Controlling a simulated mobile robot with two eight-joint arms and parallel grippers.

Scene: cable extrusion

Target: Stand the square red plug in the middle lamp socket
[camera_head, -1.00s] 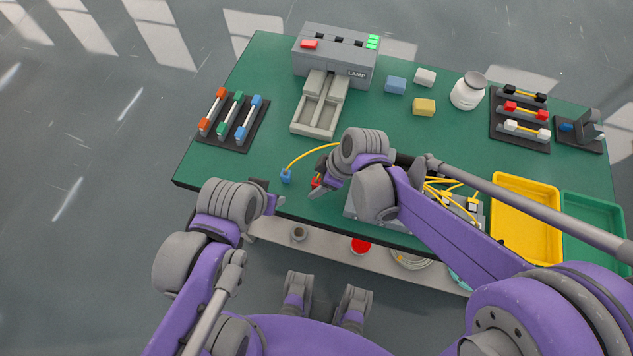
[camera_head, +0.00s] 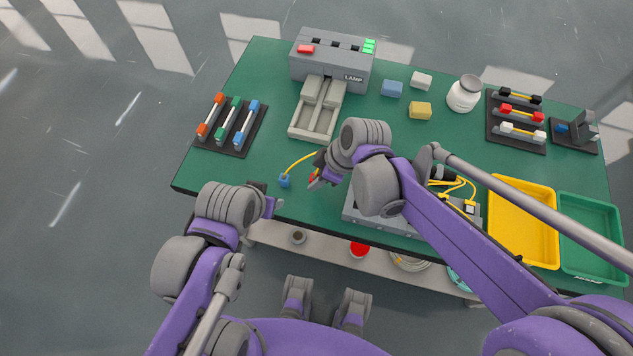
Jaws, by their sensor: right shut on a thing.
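The red plug (camera_head: 312,177) is in my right gripper (camera_head: 316,181), which is shut on it just above the table near its front edge. The gripper and arm hide much of the plug, so its exact tilt is unclear. A yellow cable (camera_head: 299,162) runs from near the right gripper to a blue plug (camera_head: 284,181) on the left. The grey lamp box (camera_head: 333,60) stands at the back, with dark sockets along its top; the middle lamp socket (camera_head: 338,44) looks empty. My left gripper (camera_head: 273,206) is at the table's front edge, apart from the plugs; its jaws are unclear.
A grey tray (camera_head: 317,110) extends in front of the lamp box. A rack of coloured bars (camera_head: 231,127) is at left. Blocks and a white jar (camera_head: 464,94) stand behind. A grey box (camera_head: 372,222) lies under my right arm; yellow (camera_head: 523,254) and green bins are right.

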